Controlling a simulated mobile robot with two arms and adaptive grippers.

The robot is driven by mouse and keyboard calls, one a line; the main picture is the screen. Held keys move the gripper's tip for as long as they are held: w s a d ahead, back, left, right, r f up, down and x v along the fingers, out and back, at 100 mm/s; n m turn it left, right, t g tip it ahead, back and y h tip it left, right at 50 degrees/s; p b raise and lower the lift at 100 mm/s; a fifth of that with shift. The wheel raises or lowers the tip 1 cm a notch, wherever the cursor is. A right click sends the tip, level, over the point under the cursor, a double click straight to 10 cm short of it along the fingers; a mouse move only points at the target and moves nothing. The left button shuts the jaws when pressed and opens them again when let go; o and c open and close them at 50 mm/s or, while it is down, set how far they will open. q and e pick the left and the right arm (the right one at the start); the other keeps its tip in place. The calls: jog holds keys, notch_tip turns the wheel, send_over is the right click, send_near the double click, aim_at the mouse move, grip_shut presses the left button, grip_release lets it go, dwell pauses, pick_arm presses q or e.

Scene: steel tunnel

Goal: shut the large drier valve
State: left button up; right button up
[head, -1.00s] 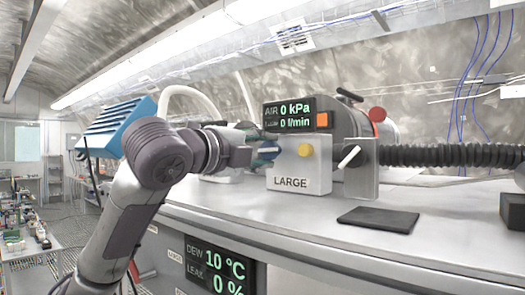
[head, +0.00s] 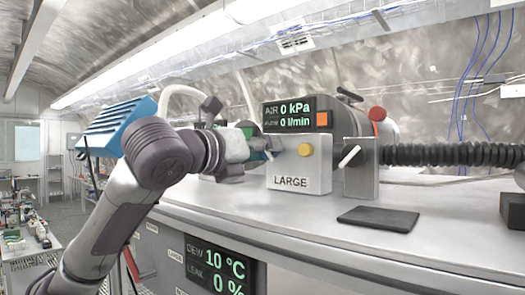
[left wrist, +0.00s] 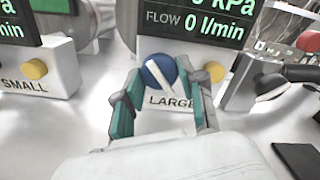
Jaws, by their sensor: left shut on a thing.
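The large drier's box (head: 312,178), labelled LARGE, stands on the bench with a yellow button on its front. Its blue round valve knob (left wrist: 154,68) with a white pointer bar (left wrist: 186,82) shows in the left wrist view. The bar slants from upper left to lower right. My left gripper (head: 262,147) is at the left side of this box, its teal fingers shut on the knob; the fingers (left wrist: 160,74) stand on either side of it in the left wrist view. In the head view the gripper hides most of the knob. My right gripper is not in view.
The small drier's box (left wrist: 32,72) stands to the left. A display (head: 297,115) above the large box reads 0 kPa and 0 l/min. A bracket with a white lever (head: 349,155) and black hose is to the right. A dark pad (head: 378,219) lies in front.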

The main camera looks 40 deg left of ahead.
pick_arm(q)
jog(key=m, duration=0.4)
jog(key=shift+f, duration=0.2)
jog(key=shift+w+m, duration=0.1)
jog(key=shift+m, duration=2)
jog(key=o, duration=1.1)
jog(key=shift+o, duration=0.2)
jog(key=shift+r, duration=0.1)
jog(key=s, duration=0.8)
jog(key=s+a, duration=0.1)
jog(key=s, duration=0.3)
